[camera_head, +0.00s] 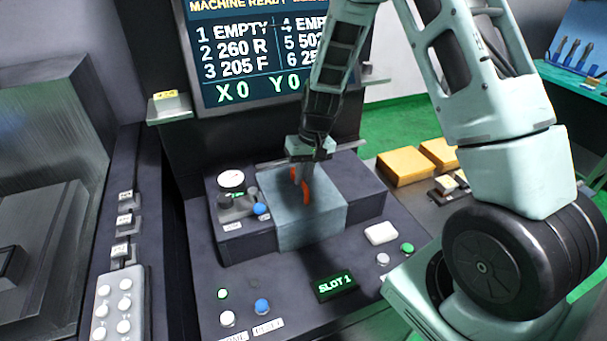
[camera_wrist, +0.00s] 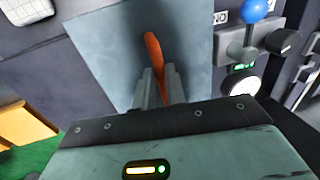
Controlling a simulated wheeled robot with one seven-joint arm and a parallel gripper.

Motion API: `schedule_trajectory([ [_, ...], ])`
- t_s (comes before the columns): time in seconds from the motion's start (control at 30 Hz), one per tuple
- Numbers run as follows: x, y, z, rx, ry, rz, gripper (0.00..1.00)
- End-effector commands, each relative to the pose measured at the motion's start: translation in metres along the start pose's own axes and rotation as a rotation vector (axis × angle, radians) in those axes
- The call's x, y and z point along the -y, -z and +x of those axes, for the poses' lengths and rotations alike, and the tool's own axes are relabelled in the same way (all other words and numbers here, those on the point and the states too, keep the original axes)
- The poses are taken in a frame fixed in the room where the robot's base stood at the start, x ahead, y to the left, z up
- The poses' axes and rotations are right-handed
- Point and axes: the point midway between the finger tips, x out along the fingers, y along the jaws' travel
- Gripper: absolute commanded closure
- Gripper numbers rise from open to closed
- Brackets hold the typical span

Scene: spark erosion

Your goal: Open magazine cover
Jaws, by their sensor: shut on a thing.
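The magazine cover (camera_head: 322,217) is a blue-grey panel lying over the front and top of a dark box on the machine. It also shows in the wrist view (camera_wrist: 110,45). An orange handle (camera_head: 306,191) stands on the cover, and its end shows past my fingers in the wrist view (camera_wrist: 152,46). My gripper (camera_head: 302,178) is above the cover with its fingers pointing down, shut on the orange handle. My fingers hide part of the handle. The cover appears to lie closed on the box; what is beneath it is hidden.
A gauge (camera_head: 231,179) and a blue-knobbed lever (camera_head: 261,209) stand left of the cover. The screen (camera_head: 262,45) rises behind. A lit "SLOT 1" display (camera_head: 335,286) and several buttons are in front. Orange blocks (camera_head: 405,166) lie to the right.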

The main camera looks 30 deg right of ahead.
Motion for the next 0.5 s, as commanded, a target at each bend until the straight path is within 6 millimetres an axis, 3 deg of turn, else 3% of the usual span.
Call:
schedule_trajectory([
  [0.17, -0.019, 0.001, -0.002, -0.002, -0.002, 0.004, 1.00],
  [0.5, -0.102, 0.000, -0.018, -0.003, -0.002, 0.007, 1.00],
])
